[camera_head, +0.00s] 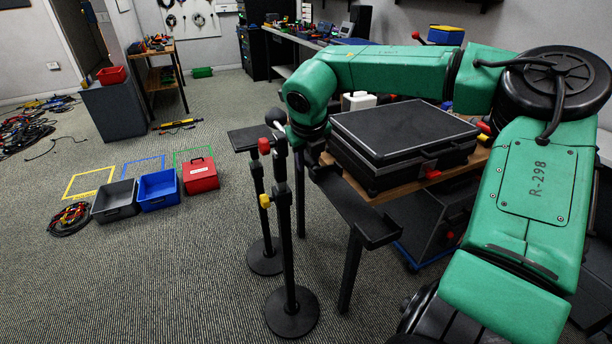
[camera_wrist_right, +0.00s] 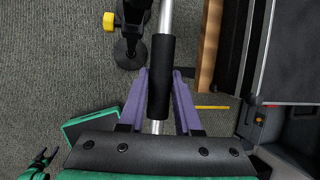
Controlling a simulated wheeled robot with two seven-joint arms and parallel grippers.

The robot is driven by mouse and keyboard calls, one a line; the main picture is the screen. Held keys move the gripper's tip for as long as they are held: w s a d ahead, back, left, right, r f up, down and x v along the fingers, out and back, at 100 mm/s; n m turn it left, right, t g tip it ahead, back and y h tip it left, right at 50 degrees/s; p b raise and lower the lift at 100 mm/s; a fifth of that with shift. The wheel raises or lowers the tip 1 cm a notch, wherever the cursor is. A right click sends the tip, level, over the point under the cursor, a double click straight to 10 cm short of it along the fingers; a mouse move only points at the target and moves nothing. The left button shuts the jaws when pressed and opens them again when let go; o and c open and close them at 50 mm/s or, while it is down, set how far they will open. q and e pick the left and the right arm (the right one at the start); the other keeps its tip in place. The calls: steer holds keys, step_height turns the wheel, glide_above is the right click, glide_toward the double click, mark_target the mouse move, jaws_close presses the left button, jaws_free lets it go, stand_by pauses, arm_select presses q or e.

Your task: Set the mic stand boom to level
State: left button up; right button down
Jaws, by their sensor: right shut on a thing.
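The mic stand stands upright on a round black base (camera_head: 292,313), with a black pole, a yellow knob (camera_head: 265,200) and a red knob (camera_head: 264,146). Its boom, a silver tube with a black sleeve (camera_wrist_right: 162,60), shows in the right wrist view. My right gripper (camera_wrist_right: 160,78) is shut on the sleeve, with a purple finger on each side. In the head view my green right arm reaches over from the right, and the fingers are hidden near the stand's top. The boom's tilt cannot be judged clearly. A small dark claw, apparently my left gripper (camera_wrist_right: 42,158), shows at the wrist view's lower left.
Another stand with a flat top (camera_head: 250,138) is close behind the mic stand. Grey (camera_head: 115,200), blue (camera_head: 158,189) and red (camera_head: 200,175) bins stand left. The carpet at front left is clear.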

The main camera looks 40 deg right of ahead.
steer(key=shift+a+f, duration=0.1)
steer(key=shift+f, duration=0.25)
arm_select(q)
steer(key=shift+d+f, duration=0.45)
steer(key=shift+f, duration=0.15)
arm_select(e)
steer(key=shift+r, duration=0.1)
arm_select(q)
steer(key=shift+a, duration=0.15)
arm_select(e)
steer(key=c, duration=0.6)
jaws_free()
arm_select(q)
steer(key=shift+a, duration=0.15)
arm_select(e)
steer(key=shift+r, duration=0.15)
